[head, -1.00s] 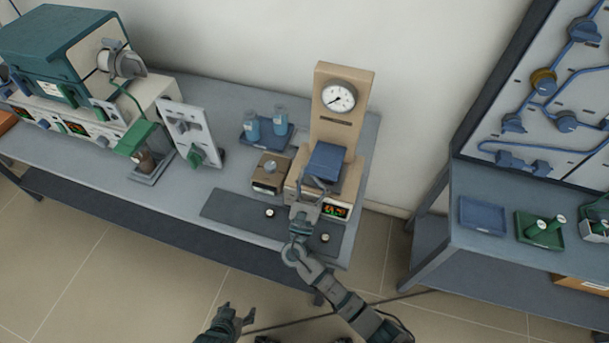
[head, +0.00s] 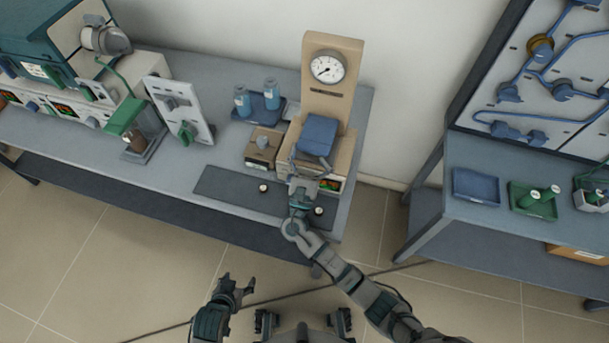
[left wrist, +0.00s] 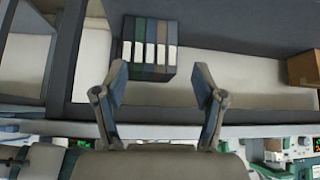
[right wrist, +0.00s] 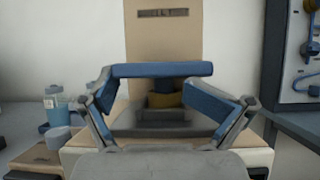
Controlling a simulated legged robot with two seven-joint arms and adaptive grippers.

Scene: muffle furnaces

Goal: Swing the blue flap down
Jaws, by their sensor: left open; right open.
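The blue flap (head: 318,136) is on the front of the beige unit with a round dial, at the right end of the bench. In the right wrist view the flap (right wrist: 160,70) shows nearly edge-on as a raised horizontal blue bar, with a dark opening and a brownish-yellow ring below it. My right gripper (head: 300,168) is open in front of the unit, its fingers (right wrist: 168,104) spread either side of the opening. Whether a finger touches the flap I cannot tell. My left gripper (head: 236,287) is open and empty, low in front of the bench.
A small beige box (head: 262,146) stands left of the unit, with a blue tray (head: 270,116) of bottles behind. A dark mat (head: 225,187) lies in front. A grey panel (head: 178,108) stands further left. A second bench (head: 470,225) is to the right.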

